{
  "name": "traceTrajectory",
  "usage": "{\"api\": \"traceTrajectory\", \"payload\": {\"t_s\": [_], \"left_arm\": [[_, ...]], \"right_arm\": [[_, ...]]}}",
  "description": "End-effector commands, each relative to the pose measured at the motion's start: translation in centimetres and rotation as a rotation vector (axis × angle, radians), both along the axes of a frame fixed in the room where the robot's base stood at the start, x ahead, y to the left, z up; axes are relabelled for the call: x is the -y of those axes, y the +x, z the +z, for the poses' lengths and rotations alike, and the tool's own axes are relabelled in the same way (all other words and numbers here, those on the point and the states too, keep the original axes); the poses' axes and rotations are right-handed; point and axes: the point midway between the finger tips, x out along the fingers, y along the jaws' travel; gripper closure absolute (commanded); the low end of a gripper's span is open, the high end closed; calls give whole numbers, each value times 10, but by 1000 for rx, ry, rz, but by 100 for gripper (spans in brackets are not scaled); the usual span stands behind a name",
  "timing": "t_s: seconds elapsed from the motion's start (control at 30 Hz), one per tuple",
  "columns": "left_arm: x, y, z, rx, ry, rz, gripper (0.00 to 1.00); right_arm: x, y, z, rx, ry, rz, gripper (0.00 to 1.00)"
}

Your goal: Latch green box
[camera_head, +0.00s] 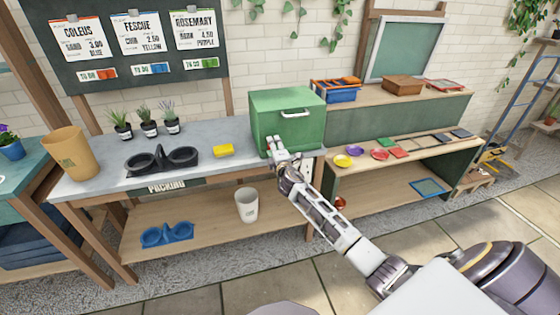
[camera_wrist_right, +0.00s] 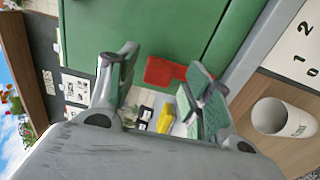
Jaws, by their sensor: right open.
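The green box (camera_head: 268,104) stands on the right end of the packing bench, with a pale handle (camera_head: 295,114) on its front. Its front looks closed in the head view; whether it is latched cannot be told. Contact cannot be told. My left gripper is not in view.
A white pot (camera_head: 246,205) stands on the lower shelf. A shelf unit with coloured saucers (camera_head: 380,154) adjoins at the right.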

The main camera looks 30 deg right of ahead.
Motion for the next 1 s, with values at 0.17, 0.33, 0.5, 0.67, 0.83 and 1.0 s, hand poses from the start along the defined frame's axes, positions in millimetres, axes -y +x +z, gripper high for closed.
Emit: {"api": "traceTrajectory", "payload": {"t_s": [0.17, 0.33, 0.5, 0.67, 0.83, 1.0], "left_arm": [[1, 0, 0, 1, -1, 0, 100], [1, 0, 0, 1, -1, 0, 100], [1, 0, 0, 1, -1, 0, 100], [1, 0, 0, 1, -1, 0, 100], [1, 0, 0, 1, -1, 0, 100], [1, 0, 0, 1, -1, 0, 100]], "right_arm": [[-4, -13, 0, 0, 0, 2, 50], [-7, -27, 0, 0, -1, 1, 50], [-11, -42, 0, 0, -1, 1, 50], [-14, -56, 0, 0, -1, 1, 50], [-18, -70, 0, 0, -1, 2, 50], [-22, -85, 0, 0, 0, 2, 50]]}}
